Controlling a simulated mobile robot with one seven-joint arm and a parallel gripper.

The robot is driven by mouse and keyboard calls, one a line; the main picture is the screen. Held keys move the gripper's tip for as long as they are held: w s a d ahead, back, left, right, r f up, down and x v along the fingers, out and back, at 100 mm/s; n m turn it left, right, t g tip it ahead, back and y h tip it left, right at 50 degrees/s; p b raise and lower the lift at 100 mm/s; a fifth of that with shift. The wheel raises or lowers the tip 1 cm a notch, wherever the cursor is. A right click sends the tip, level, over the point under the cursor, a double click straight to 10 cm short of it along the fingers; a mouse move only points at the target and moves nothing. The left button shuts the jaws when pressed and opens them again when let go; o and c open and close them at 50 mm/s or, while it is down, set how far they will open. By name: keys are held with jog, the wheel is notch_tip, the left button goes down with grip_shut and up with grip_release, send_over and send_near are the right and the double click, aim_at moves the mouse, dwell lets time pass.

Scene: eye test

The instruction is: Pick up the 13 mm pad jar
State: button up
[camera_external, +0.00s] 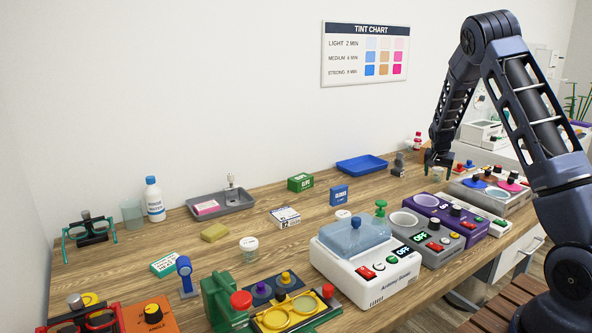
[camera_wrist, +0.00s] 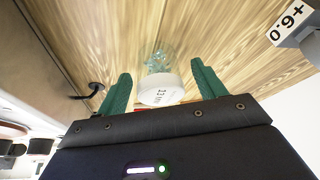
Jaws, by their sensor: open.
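The 13 mm pad jar is a small clear jar with a white lid (camera_wrist: 160,92); the lid's printing is sideways and seems to read 13. In the wrist view it lies between the two green fingers of my open gripper (camera_wrist: 161,70), with a gap on each side. Its clear body shows beyond the lid. In the external view my gripper (camera_external: 440,160) points down at the far right of the bench, over a small jar (camera_external: 438,174) there. I cannot tell how far the fingertips reach down beside it.
Other white-lidded jars stand on the wooden bench (camera_external: 120,270), one (camera_external: 249,244) at front and one (camera_external: 343,215) behind the white machine (camera_external: 365,272). A tinting unit (camera_external: 490,193) is just right of my gripper. A blue tray (camera_external: 361,164) lies left. A +6.0 block (camera_wrist: 291,22) is nearby.

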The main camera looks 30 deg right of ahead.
jog(key=c, duration=1.1)
